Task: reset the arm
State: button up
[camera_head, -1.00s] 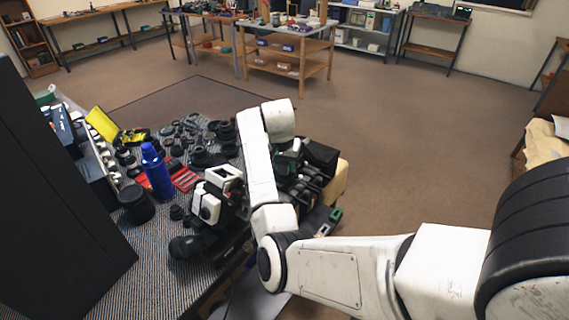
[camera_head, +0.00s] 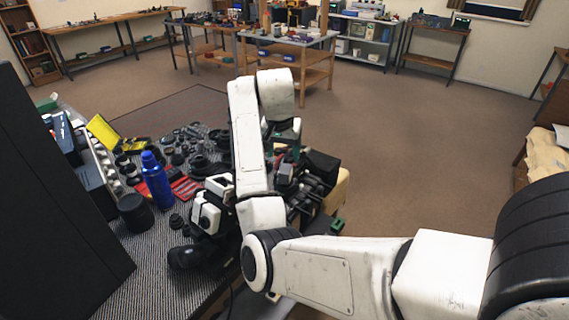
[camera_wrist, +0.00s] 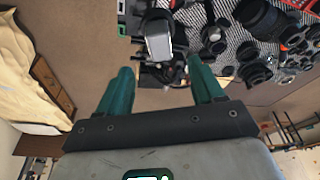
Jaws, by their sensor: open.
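My gripper (camera_wrist: 160,90) shows in the wrist view with its two green fingers spread apart and nothing between them. Beyond the fingers are the edge of the workbench and a grey-topped device (camera_wrist: 159,38). In the head view my white arm reaches over the right side of the bench and bends upward. The gripper end is mostly hidden there behind my arm, with a bit of green showing near the black gear at the bench's edge.
The striped bench mat (camera_head: 165,262) holds a blue bottle (camera_head: 156,182), a yellow case (camera_head: 102,131), a black cylinder (camera_head: 135,212) and several lens parts. A tall black panel (camera_head: 50,220) stands at left. Brown floor (camera_head: 420,130) is clear to the right. Tables and shelves line the back.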

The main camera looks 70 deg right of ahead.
jog(key=shift+v, duration=1.05)
